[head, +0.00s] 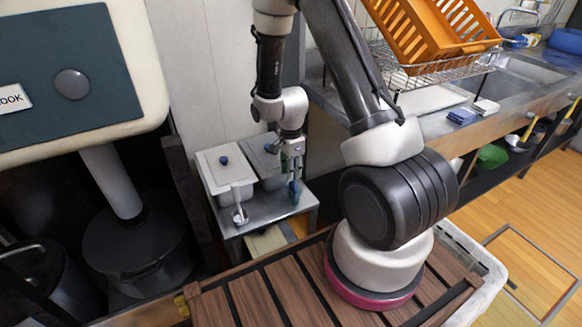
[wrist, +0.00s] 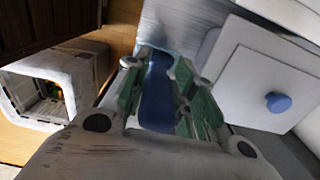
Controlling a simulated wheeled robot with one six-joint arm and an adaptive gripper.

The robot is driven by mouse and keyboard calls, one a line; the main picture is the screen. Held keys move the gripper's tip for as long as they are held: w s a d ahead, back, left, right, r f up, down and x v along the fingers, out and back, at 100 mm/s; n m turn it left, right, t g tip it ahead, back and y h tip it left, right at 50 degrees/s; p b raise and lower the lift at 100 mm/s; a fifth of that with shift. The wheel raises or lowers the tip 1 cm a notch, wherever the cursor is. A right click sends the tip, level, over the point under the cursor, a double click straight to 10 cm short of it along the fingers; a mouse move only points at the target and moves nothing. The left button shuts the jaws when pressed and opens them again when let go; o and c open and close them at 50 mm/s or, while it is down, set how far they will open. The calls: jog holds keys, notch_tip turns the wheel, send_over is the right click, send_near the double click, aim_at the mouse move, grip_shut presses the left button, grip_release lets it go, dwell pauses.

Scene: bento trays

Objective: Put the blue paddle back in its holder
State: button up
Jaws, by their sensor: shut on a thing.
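The blue paddle (wrist: 158,92) is between the green-padded fingers of my gripper (wrist: 160,100) in the wrist view. The gripper is shut on it. In the head view my gripper (head: 291,160) points down above the right part of a small steel side table (head: 268,222), and the blue paddle (head: 294,192) hangs below the fingers. I cannot tell whether its lower end touches the table. A small metal stand with a round base (head: 240,216), possibly the holder, is on the table's left front, apart from the paddle.
A wire rack with an orange basket (head: 425,35) and a steel sink counter (head: 500,110) are at right. A dark pot (head: 135,245) is at left.

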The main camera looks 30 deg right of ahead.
jog(key=shift+f, duration=0.45)
jog(key=o, duration=1.7)
jog(key=shift+c, duration=0.2)
jog(key=shift+r, duration=5)
